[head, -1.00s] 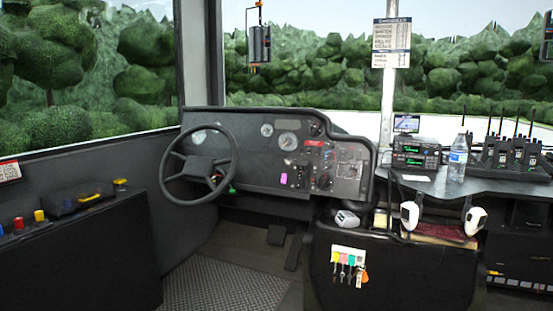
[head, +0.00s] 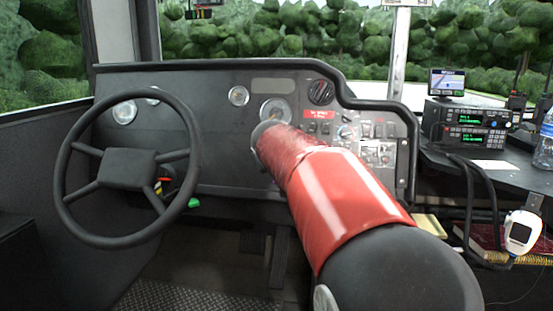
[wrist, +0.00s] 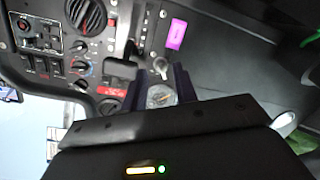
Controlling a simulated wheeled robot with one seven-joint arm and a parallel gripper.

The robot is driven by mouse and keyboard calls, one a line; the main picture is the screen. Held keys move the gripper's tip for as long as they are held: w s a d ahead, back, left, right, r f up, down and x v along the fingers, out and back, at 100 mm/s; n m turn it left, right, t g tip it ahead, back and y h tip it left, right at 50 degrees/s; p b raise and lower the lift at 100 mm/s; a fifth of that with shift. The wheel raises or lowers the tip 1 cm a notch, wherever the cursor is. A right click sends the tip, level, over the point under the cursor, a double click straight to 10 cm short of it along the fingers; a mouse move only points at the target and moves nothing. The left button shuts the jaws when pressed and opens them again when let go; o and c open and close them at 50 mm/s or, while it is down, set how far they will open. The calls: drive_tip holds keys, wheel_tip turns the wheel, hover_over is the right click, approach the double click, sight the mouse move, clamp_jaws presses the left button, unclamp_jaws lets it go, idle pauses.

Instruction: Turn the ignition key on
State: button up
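In the wrist view, a small silver piece that looks like the ignition key (wrist: 161,66) stands out from the dark dashboard panel. The two dark fingers of my gripper (wrist: 161,77) are apart, one on each side of it. I see a gap at both sides, and cannot tell how far the tips are from the panel. A pink tag (wrist: 176,34) is on the panel near the key. In the head view my red and black arm reaches to the dashboard (head: 210,135) and hides my gripper, the key and the tag.
The steering wheel (head: 128,168) is left of my arm. Switches and dials (head: 350,130) fill the panel on the right. A radio (head: 468,127) and a white handset (head: 522,232) are farther right.

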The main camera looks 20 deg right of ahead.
drive_tip(key=shift+n+t+h, duration=0.5)
drive_tip(key=shift+t+h, duration=0.3)
drive_tip(key=w+d, duration=0.1)
drive_tip(key=w, duration=0.3)
drive_tip(key=w+d+p, duration=0.1)
drive_tip(key=w+d, duration=0.1)
drive_tip(key=w, duration=0.2)
drive_tip(key=w+d, duration=0.2)
drive_tip(key=w, duration=0.3)
drive_tip(key=shift+f, duration=0.4)
drive_tip(key=shift+s, duration=0.1)
clamp_jaws()
